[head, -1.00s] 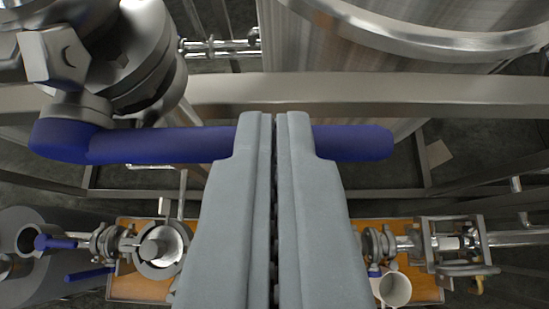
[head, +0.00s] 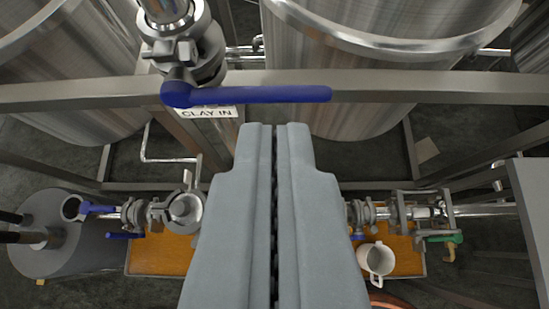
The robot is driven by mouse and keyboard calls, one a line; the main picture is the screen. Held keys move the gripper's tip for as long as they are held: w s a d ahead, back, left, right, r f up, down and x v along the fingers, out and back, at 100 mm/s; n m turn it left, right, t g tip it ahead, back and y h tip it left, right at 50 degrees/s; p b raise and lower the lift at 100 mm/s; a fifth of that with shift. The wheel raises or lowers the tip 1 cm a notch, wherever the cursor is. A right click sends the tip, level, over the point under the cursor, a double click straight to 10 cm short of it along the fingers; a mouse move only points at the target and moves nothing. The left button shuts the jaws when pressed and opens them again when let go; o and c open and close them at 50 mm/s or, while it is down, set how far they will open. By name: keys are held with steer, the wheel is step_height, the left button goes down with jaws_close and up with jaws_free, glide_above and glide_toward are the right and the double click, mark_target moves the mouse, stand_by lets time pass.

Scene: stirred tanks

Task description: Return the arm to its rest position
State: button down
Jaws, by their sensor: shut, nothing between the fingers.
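My gripper (head: 276,130) reaches up the middle of the head view, its two grey fingers shut with nothing between them. Just above the fingertips is the blue valve handle (head: 255,95), which lies level and points right from its valve body (head: 178,50). A small gap shows between the fingertips and the handle. A label reading "CLAY IN" (head: 208,113) is fixed under the handle on the frame. The rest of my arm is not in view.
Large metal tanks (head: 370,100) stand behind a steel rail (head: 420,87). Below are an orange-brown platform (head: 160,258), a white mug (head: 376,259), pipes with small blue-handled valves (head: 95,208), and a grey cylinder (head: 45,255). A grey panel edge (head: 532,200) is at the right.

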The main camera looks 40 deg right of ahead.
steer(key=s+a+f+n+t+y, duration=0.7)
steer(key=s+a+f+n+t, duration=0.2)
steer(key=s+a+f, duration=0.6)
steer(key=s+f, duration=0.1)
steer(key=s, duration=0.2)
steer(key=shift+s+f+y, duration=0.2)
steer(key=shift+f+y, duration=0.05)
steer(key=shift+y, duration=0.15)
steer(key=shift+a, duration=0.1)
